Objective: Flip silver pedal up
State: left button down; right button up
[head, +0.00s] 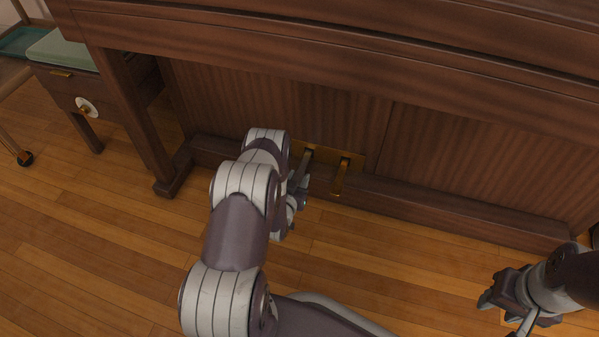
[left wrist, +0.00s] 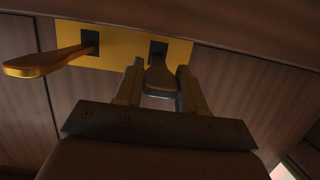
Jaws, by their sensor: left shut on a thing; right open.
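The silver pedal (head: 306,158) sticks out from a brass plate low on the piano's front. In the left wrist view the pedal (left wrist: 160,78) is a grey, rounded lever coming out of a dark slot. My left gripper (head: 300,186) is at this pedal, partly hidden by my arm. In the left wrist view its two fingers (left wrist: 159,86) stand on either side of the pedal, shut on it. My right gripper (head: 508,297) is open and empty above the floor at the lower right, away from the pedals.
A gold pedal (head: 342,176) stands close beside the silver one, also seen in the left wrist view (left wrist: 40,63). The wooden piano (head: 450,155) overhangs the pedals. A bench with a green cushion (head: 62,50) is at the far left. The floor in front is clear.

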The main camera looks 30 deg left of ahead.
pick_arm(q)
jog(key=c, duration=0.7)
grip_release()
jog(key=shift+o, duration=0.2)
jog(key=shift+s+r+p, duration=0.2)
jog(key=shift+s+p, duration=0.1)
jog(key=p+v, duration=0.6)
jog(key=v, duration=0.6)
jog(key=shift+p, duration=0.3)
jog(key=shift+s+f, duration=0.1)
